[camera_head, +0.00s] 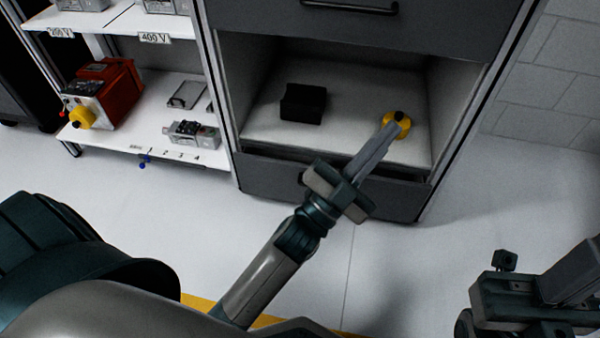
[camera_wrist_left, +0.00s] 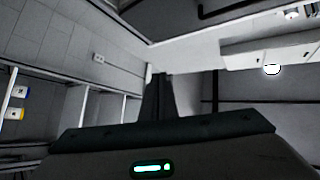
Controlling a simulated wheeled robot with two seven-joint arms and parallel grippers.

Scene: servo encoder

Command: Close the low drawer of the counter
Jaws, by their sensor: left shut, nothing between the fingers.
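The counter (camera_head: 222,110) stands at the top centre of the head view. It has an open compartment with a pale floor above a dark low drawer (camera_head: 270,182). My left gripper (camera_head: 390,130) is shut and empty. Its fingers cross in front of the drawer and compartment in the picture, hiding part of both; contact cannot be told. The shut fingers also show in the left wrist view (camera_wrist_left: 160,88), with no drawer there. My right gripper (camera_head: 575,270) is partly in view, its jaws unclear.
A black box (camera_head: 303,103) and a yellow round item (camera_head: 398,122) are in the compartment. A dark upper drawer (camera_head: 400,30) with a bar handle is above. White shelves (camera_head: 150,130) with a red device (camera_head: 108,88) stand left. The floor in front is clear.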

